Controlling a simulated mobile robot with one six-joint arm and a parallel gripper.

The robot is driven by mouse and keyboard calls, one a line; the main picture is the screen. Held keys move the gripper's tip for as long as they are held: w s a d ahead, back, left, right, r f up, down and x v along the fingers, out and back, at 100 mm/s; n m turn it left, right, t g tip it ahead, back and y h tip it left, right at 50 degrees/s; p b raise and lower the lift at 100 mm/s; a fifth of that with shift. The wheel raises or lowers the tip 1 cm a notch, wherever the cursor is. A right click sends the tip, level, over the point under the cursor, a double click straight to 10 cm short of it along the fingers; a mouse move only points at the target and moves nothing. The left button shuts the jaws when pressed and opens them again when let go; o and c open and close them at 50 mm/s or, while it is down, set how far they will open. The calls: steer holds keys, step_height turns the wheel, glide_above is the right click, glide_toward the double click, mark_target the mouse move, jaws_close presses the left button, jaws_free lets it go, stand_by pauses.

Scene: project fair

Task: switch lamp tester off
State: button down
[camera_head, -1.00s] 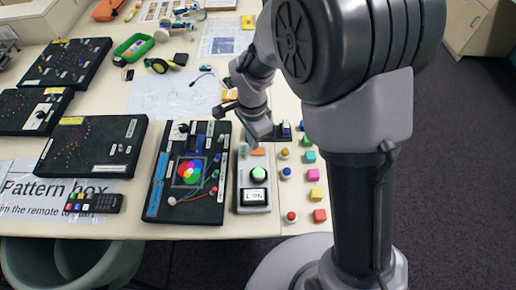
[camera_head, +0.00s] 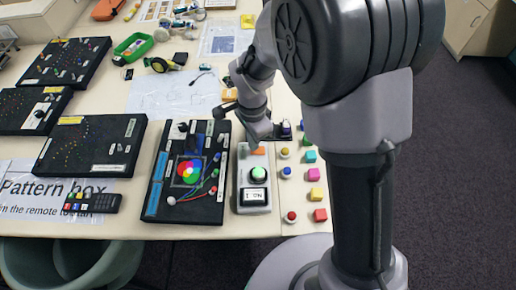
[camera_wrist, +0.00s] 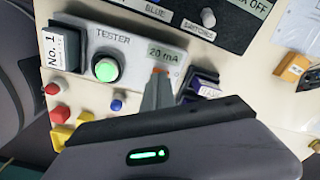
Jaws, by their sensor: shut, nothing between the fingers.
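The lamp tester (camera_head: 243,200) is a grey box on the table, right of the black colour-mixing board. It has a round green button (camera_head: 258,174), which looks bright in the wrist view (camera_wrist: 106,69), and a "No. 1" card (camera_head: 254,197). A small orange part (camera_wrist: 160,69) shows by its "20 mA" label, largely hidden by my fingers; I cannot tell its position. My gripper (camera_wrist: 157,85) is shut and empty, with its tips right over or at that orange part. Contact cannot be told.
Several coloured blocks and small buttons, such as a red block (camera_head: 320,215), stand close on the tester's right. The black board (camera_head: 160,213) with red, green and blue discs lies close on its left. A dark blue labelled item (camera_wrist: 201,84) is beside my fingers.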

steer(key=shift+f+b, duration=0.45)
steer(key=shift+f, duration=0.1)
step_height(320, 180, up, 7)
steer(key=p, duration=0.5)
stand_by(0.5)
